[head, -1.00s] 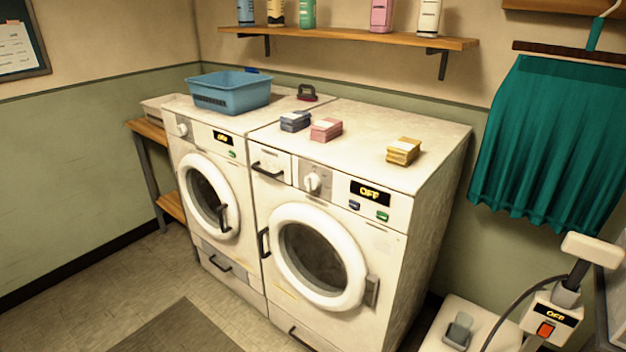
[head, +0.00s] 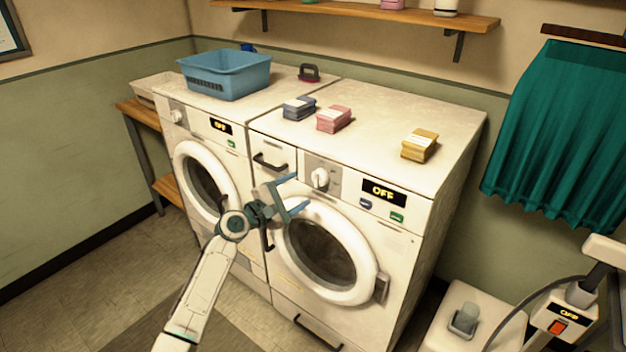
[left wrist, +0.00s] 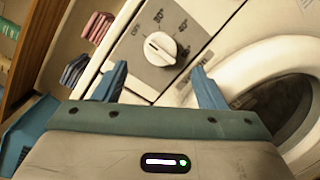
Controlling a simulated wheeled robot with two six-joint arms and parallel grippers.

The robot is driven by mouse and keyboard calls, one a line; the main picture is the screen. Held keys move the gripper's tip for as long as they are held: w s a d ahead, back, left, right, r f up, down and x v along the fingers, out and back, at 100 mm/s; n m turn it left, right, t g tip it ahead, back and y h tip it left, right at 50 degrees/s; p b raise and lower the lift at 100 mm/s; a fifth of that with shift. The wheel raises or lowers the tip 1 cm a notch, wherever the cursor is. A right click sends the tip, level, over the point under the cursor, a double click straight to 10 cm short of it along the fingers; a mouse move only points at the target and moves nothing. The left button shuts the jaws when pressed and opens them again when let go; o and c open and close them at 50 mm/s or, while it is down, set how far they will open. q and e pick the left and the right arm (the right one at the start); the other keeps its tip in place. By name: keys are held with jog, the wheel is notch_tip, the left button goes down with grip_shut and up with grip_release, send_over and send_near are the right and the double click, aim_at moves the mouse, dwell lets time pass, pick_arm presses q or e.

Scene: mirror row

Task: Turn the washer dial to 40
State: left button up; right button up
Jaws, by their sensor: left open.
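The white dial (head: 320,178) is on the grey panel of the right-hand front-loading machine (head: 410,225). The machine's display (head: 383,190) reads OFF. My left gripper (head: 299,191) is open and empty, in front of this machine just left of and below the dial in the head view. In the left wrist view the dial lies beyond and between the blue fingers (left wrist: 158,72), apart from them. My right gripper is not in view.
A second machine (head: 208,150) with its own dial (head: 176,115) stands on the left. A drawer handle (head: 270,162) sits left of the dial; the round door (head: 367,280) is below.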

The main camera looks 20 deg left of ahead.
aim_at(315, 181)
pick_arm(q)
jog(key=x, duration=0.6)
jog(key=shift+w+d+p, duration=0.15)
jog(key=shift+w+p, duration=0.05)
jog(key=shift+p, duration=0.15)
jog(key=shift+c, duration=0.3)
jog(key=c, duration=0.9)
